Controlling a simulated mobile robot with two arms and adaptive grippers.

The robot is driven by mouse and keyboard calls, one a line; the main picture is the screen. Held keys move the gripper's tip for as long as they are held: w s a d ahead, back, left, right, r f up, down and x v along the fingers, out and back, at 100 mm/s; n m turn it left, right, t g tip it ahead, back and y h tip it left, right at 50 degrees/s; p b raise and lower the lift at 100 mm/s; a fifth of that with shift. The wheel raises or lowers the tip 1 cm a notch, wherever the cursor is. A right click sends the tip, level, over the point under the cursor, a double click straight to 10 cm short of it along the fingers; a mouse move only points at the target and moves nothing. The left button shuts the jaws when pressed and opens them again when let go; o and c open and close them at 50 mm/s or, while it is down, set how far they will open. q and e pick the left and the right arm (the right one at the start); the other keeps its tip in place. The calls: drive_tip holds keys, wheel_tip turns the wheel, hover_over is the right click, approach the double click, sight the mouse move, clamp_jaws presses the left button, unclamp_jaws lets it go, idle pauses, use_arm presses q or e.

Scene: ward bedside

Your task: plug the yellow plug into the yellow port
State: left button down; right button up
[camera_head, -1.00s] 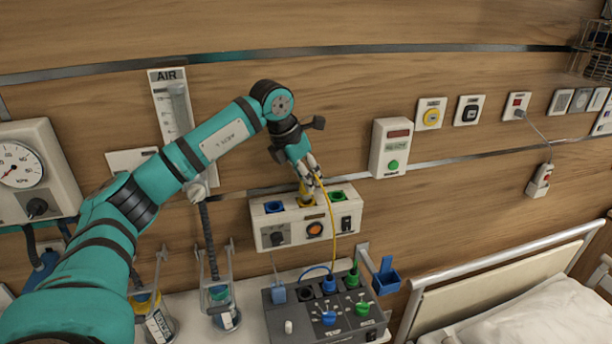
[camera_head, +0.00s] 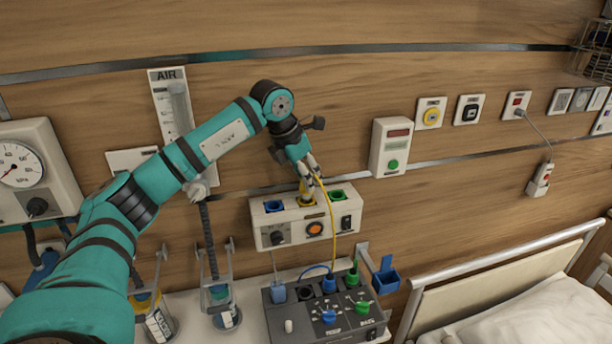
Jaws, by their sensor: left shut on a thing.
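My left gripper (camera_head: 308,178) points down at the top of a white wall box (camera_head: 262,226). It is shut on the yellow plug (camera_head: 306,189), which is mostly hidden between the fingers. The yellow port (camera_head: 306,201) is in the box's top face, between a blue port (camera_head: 274,206) and a green port (camera_head: 336,195). The plug is right over the yellow port; I cannot tell whether it is inserted. A yellow cable (camera_head: 331,217) hangs from the plug toward the grey device below. My right gripper is not in view.
The grey device (camera_head: 275,318) with blue and green plugs stands on the shelf below. A white call unit (camera_head: 390,147) is on the wall to the right. A bed rail (camera_head: 480,266) is at lower right. Bottles hang at lower left.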

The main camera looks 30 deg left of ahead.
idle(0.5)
use_arm(q)
drive_tip(key=shift+f+b, duration=0.4)
drive_tip(key=shift+f, duration=0.3)
idle(0.8)
drive_tip(key=shift+f, duration=0.4)
drive_tip(key=shift+f, duration=0.1)
idle(0.9)
drive_tip(key=c, duration=0.9)
unclamp_jaws()
